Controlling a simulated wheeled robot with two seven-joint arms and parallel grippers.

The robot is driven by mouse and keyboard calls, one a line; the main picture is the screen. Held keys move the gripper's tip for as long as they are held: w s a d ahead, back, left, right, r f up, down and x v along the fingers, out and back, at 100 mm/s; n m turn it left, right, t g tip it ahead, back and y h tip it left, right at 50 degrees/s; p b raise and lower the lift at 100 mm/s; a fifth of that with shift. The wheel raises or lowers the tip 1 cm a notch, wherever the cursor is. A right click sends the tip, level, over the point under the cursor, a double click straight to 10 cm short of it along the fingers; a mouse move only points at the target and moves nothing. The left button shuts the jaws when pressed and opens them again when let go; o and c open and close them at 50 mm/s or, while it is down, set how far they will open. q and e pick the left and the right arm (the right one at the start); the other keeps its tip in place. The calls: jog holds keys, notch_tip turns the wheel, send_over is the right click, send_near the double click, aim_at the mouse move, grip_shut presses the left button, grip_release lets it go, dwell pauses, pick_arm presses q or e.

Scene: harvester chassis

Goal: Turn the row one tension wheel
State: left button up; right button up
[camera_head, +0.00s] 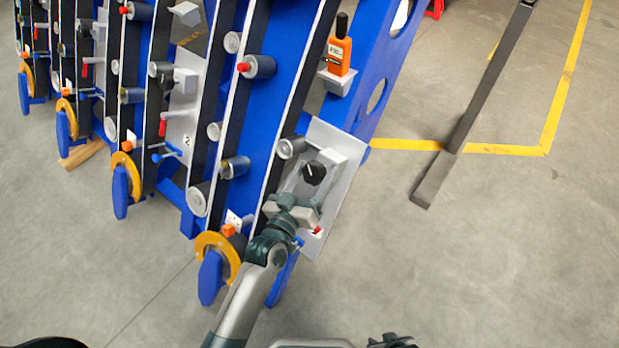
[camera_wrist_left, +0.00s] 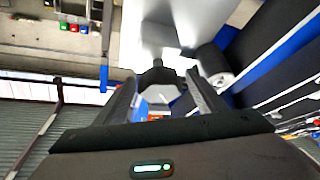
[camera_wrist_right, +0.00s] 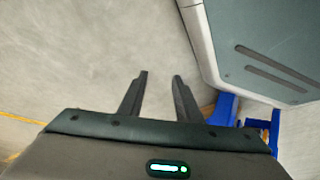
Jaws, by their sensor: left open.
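The tension wheel appears as a black knob (camera_head: 313,172) with a white mark, mounted on a pale grey plate (camera_head: 325,222) at the near end of the rightmost row. My left gripper (camera_head: 298,203) is just in front of the knob, on its near side. In the left wrist view the dark knob (camera_wrist_left: 160,76) shows between the tips of the two spread fingers, and I cannot tell whether they touch it. My right gripper (camera_wrist_right: 158,80) has its fingers apart with nothing between them, over bare floor.
The blue chassis (camera_head: 375,60) has several rows with rollers and orange-yellow rings (camera_head: 218,246). An orange bottle (camera_head: 340,55) stands in a grey holder above the plate. The floor right of the chassis is otherwise open.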

pick_arm(q)
jog(key=shift+s, duration=0.1)
jog(key=b+v, duration=0.1)
jog(key=v, duration=1.6)
pick_arm(e)
jog(key=shift+s+d+f+g, duration=0.2)
jog(key=shift+s+d+g, duration=0.35)
jog(key=shift+s, duration=0.25)
pick_arm(q)
jog(key=shift+s, duration=0.1)
pick_arm(e)
jog(key=shift+w, duration=0.1)
